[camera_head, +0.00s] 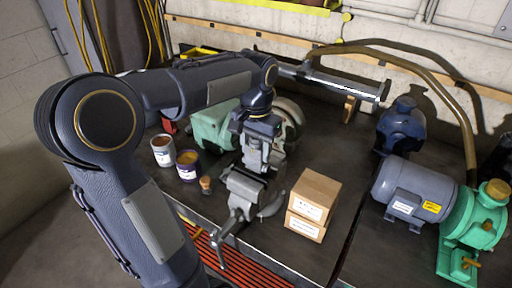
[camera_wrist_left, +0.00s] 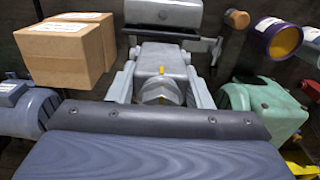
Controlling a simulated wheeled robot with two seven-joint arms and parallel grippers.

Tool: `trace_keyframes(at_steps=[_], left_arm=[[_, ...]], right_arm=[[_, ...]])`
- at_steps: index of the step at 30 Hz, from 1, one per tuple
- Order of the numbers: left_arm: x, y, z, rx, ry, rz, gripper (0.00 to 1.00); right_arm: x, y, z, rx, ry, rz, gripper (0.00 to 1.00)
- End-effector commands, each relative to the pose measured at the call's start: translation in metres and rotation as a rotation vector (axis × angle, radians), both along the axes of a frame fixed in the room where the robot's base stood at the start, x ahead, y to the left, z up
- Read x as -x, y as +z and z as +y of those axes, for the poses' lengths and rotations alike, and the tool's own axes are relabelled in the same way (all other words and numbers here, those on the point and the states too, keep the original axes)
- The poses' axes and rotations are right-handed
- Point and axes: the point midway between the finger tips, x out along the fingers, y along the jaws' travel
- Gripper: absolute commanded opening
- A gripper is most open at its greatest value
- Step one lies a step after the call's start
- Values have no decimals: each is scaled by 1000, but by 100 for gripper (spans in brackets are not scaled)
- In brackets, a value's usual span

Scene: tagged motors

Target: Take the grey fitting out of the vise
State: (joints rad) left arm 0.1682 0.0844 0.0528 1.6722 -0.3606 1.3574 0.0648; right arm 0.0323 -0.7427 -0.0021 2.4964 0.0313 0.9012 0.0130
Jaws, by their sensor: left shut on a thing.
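My left gripper (camera_head: 255,158) points down over the vise (camera_head: 243,187) on the bench. In the left wrist view its two grey fingers (camera_wrist_left: 161,92) stand on either side of the grey fitting (camera_wrist_left: 160,90), a hex-shaped piece with a small yellow mark. The gripper is shut on the fitting. The vise also shows in the left wrist view (camera_wrist_left: 165,13), with a dark gap at its jaws. I cannot tell whether the fitting still touches the vise, as the fingers hide its lower part. My right gripper is not in view.
A stack of cardboard boxes (camera_head: 313,195) stands right of the vise. Cans (camera_head: 187,165) and a small brown-handled item (camera_head: 206,184) stand on the left. A green machine (camera_head: 213,127) sits behind. A grey motor (camera_head: 408,188) and green pump (camera_head: 475,215) fill the right.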

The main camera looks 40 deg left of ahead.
Motion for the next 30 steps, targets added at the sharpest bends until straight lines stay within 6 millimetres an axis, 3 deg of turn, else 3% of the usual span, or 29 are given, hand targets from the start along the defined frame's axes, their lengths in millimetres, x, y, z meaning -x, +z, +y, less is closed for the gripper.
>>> trace_keyframes(at_steps=[1,18,30], left_arm=[[0,9,0,0,0,-3,14],[0,49,0,0,-1,-4,14],[0,50,0,0,0,-3,14]], right_arm=[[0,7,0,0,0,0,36],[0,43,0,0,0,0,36],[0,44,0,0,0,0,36]])
